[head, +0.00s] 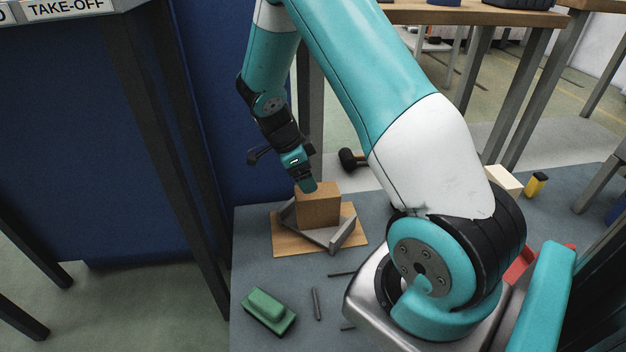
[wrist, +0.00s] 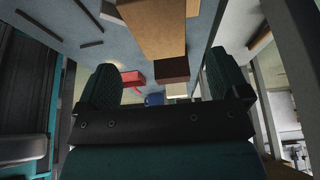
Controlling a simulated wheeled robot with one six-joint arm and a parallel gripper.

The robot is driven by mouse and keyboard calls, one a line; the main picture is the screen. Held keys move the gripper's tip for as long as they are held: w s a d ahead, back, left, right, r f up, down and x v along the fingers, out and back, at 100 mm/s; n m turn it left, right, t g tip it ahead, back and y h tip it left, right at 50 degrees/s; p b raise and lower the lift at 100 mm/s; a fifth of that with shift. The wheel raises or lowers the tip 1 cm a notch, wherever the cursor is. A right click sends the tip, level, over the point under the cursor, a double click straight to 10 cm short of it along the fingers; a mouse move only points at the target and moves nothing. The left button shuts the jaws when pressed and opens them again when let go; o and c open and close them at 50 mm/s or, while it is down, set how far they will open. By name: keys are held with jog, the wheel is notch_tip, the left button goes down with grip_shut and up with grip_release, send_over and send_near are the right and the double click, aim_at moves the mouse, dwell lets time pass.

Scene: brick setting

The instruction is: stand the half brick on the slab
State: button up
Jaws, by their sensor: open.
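The brown half brick (head: 318,208) stands upright on the tan slab (head: 289,246), with a grey angled frame (head: 326,239) around its near sides. My gripper (head: 308,184) is at the top of the brick, pointing down. In the wrist view my gripper (wrist: 163,75) is open, its two dark ridged fingers spread apart. A tan and darker brown block shape (wrist: 172,69) shows beyond the gap. I cannot tell whether the fingers touch the brick, and its far side is hidden.
A green block-shaped tool (head: 268,311) and a dark rod (head: 316,304) lie at the front. A black-headed mallet (head: 350,159) lies behind. A cream block (head: 504,179) and a yellow item (head: 537,184) are at right. The table's left edge is close to the slab.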

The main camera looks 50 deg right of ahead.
jog(key=shift+v, duration=1.15)
jog(key=s+a+r+n+t+y, duration=0.1)
jog(key=s+a+r+n+y, duration=0.15)
jog(key=a+r+n, duration=0.55)
jog(key=s+a+r+n+t+y, duration=0.25)
jog(key=a+r+n, duration=0.25)
jog(key=a+n, duration=0.4)
jog(key=s+a+r+n+y, duration=0.1)
jog(key=s+a+r+n, duration=0.2)
jog(key=s+a+n, duration=0.3)
jog(key=s+a+r+n+y, duration=0.1)
jog(key=s+a+r+n, duration=0.3)
jog(key=s+n, duration=0.5)
jog(key=shift+s+a+r+n+g+y, duration=0.25)
jog(key=shift+a+g+y, duration=0.2)
jog(key=shift+a, duration=0.55)
notch_tip(320, 180, up, 40)
jog(key=p, duration=4)
jog(key=shift+w, duration=0.1)
